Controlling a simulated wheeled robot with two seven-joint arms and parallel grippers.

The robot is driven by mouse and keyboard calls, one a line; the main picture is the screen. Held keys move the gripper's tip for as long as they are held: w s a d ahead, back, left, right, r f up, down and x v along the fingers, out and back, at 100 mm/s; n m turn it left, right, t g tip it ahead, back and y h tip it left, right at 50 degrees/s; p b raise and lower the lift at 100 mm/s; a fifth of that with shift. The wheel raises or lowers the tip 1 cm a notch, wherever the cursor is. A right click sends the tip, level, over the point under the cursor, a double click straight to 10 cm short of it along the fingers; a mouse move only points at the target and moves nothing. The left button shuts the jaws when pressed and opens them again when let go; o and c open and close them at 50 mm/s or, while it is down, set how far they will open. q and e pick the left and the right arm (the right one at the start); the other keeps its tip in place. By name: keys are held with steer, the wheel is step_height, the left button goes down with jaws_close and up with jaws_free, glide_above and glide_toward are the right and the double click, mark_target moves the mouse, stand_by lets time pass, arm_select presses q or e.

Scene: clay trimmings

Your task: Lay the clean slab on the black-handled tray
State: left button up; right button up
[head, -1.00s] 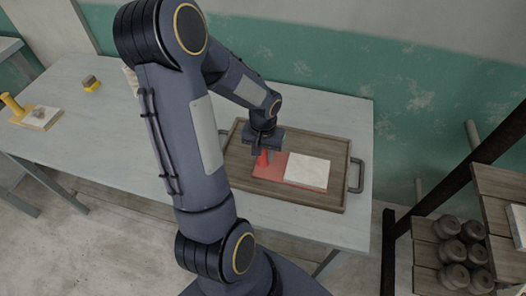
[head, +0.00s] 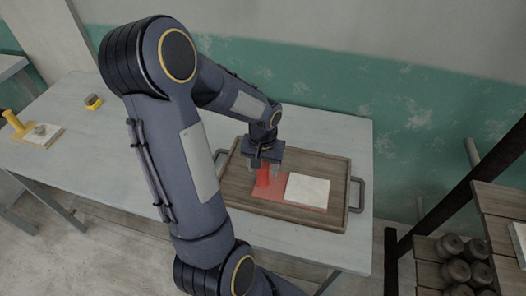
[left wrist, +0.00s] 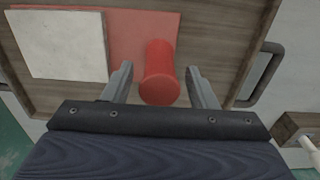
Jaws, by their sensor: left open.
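The clean white slab (head: 308,188) lies flat on a red board (head: 285,204), which rests inside the wooden tray (head: 325,165) with black handles (head: 357,195). The slab also shows in the left wrist view (left wrist: 60,45). The red board has an upright red handle (head: 263,177) beside the slab. My left gripper (head: 264,168) is open, with one finger on each side of the red handle; the wrist view shows gaps between the fingers (left wrist: 158,80) and the handle (left wrist: 160,75). The tray's left part is partly hidden by my arm. My right gripper is out of view.
A yellow-handled board (head: 18,125) with a slab (head: 42,138) bearing a grey lump stands at the table's far left. A small yellow-and-brown block (head: 93,102) lies nearby. Several dark round pieces (head: 455,262) sit on the shelf at right. The table's left middle (head: 75,125) is clear.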

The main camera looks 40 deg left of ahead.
arm_select(q)
step_height(320, 180, up, 9)
steer(key=s+d+r+m+t+h, duration=0.2)
steer(key=s+d, duration=0.3)
steer(key=d, duration=0.2)
steer(key=s+d+r+m+t+h, duration=0.1)
steer(key=s+d+r+m+t, duration=0.1)
steer(key=s+d, duration=0.3)
steer(key=d+r+t, duration=0.1)
steer(key=d, duration=0.2)
steer(key=shift+s+d+r+t+h, duration=0.15)
steer(key=shift+s+d+t+h, duration=0.15)
steer(key=shift+s+h, duration=0.1)
steer(key=shift+a, duration=0.1)
